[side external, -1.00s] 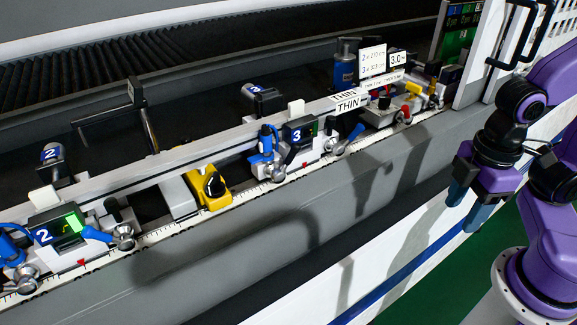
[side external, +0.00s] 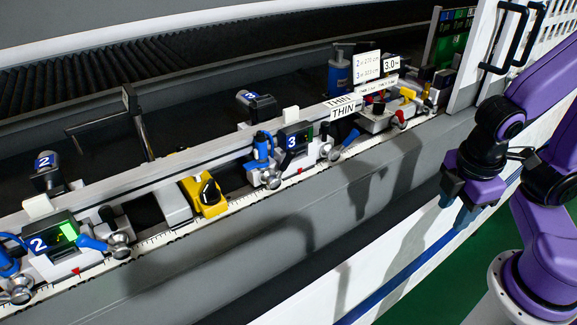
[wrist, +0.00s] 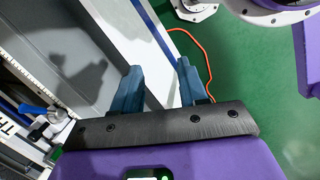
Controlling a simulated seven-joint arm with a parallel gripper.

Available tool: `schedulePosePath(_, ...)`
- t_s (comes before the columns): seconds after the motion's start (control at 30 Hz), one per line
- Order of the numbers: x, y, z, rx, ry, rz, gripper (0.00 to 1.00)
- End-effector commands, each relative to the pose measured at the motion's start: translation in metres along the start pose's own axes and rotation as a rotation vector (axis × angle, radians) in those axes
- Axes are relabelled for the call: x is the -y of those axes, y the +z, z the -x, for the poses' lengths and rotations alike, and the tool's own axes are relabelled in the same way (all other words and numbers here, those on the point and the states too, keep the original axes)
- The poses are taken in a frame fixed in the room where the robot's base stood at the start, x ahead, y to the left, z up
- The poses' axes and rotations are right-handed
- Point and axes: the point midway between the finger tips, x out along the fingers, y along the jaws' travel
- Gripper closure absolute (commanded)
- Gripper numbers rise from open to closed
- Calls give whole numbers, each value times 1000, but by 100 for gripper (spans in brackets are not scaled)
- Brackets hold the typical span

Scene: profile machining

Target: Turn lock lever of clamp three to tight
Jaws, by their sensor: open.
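Clamp three (side external: 292,142) sits on the rail in the side view, with a dark display marked 3. A blue lever (side external: 350,137) slants up from a metal ball knob on its right side. Another blue handle (side external: 262,147) stands upright on its left. The wrist view shows a blue lever (wrist: 35,109) with a metal knob at the lower left, beside a partly cut-off label; it looks like clamp three's right lever. My gripper (side external: 457,204) is open and empty, pointing down well right of the clamp. In the wrist view its fingers (wrist: 159,70) are apart over the machine's front edge.
Clamp two (side external: 50,240) with a lit green display is at the lower left. A yellow block (side external: 205,196) sits between the clamps. The grey front ledge (side external: 290,225) is clear.

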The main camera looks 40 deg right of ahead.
Motion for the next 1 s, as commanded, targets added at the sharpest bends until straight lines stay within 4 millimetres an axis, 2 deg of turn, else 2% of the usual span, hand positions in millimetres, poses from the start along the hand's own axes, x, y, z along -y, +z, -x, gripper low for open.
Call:
schedulePosePath(0.1, -22, 4, -15, 169, 165, 101, 57)
schedulePosePath(0.27, -59, -4, -21, 357, 437, 245, 57)
schedulePosePath(0.37, -79, -18, -20, 438, 622, 345, 57)
schedulePosePath(0.5, -99, -52, -16, 500, 890, 495, 57)
schedulePosePath(0.67, -102, -104, -13, 490, 1191, 682, 57)
schedulePosePath(0.8, -90, -146, -16, 423, 1399, 831, 57)
schedulePosePath(0.9, -80, -166, -19, 371, 1493, 908, 57)
schedulePosePath(1.0, -73, -178, -21, 333, 1544, 952, 57)
